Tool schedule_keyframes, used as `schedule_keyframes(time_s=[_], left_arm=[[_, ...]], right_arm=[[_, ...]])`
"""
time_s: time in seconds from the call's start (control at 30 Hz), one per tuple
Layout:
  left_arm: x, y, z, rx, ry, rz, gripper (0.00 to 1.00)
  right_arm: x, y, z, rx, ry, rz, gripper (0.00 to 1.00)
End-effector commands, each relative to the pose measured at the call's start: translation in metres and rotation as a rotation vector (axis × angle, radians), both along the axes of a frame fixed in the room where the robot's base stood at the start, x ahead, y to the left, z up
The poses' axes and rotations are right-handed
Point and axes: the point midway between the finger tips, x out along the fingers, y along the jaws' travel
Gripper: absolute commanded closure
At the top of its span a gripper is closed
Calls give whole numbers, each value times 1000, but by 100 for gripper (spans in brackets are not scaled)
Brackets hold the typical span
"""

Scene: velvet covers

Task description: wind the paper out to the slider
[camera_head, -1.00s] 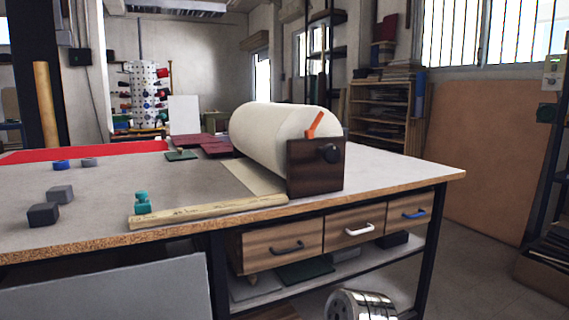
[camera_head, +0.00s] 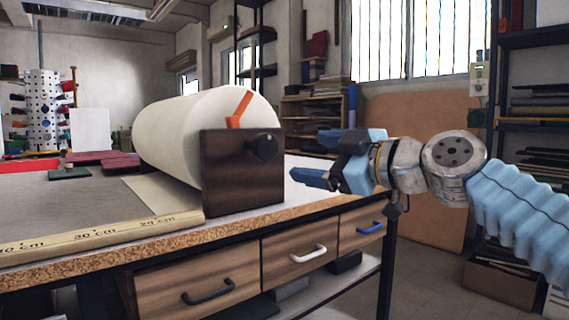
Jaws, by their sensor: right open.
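A large white paper roll (camera_head: 185,130) lies in a dark wooden holder (camera_head: 240,185) on the workbench. A black knob (camera_head: 263,147) sits on the holder's end face, and an orange piece (camera_head: 238,110) shows at the roll's end. A strip of paper (camera_head: 155,193) lies flat on the bench, running from the roll to the wooden ruler (camera_head: 100,235) along the front edge. The teal slider is not in view. My right gripper (camera_head: 318,160) is open and empty, to the right of the knob and apart from it. My left gripper is not in view.
The bench (camera_head: 60,205) has drawers below with black, white and blue handles. Dark red covers (camera_head: 100,158) and a green one (camera_head: 69,173) lie at the back left. A shelf rack (camera_head: 540,110) stands at the right. Open floor lies right of the bench.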

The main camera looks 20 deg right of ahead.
Motion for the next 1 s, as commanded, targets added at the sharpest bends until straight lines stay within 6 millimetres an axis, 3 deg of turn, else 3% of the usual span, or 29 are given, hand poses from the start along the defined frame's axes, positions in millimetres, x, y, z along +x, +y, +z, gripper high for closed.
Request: schedule_keyframes(time_s=[0.07, 0.17, 0.5, 0.7, 1.0], left_arm=[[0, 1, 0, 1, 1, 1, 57], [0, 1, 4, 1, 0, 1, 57], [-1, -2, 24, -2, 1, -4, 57], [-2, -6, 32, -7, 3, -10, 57], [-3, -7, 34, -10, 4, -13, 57]], right_arm=[[-4, 0, 7, -8, -20, 5, 17], [6, 6, 8, -9, -19, 7, 17], [75, 40, 9, -8, -16, 6, 17], [105, 54, 8, -7, -17, 4, 17], [117, 60, 7, -7, -19, 4, 17]])
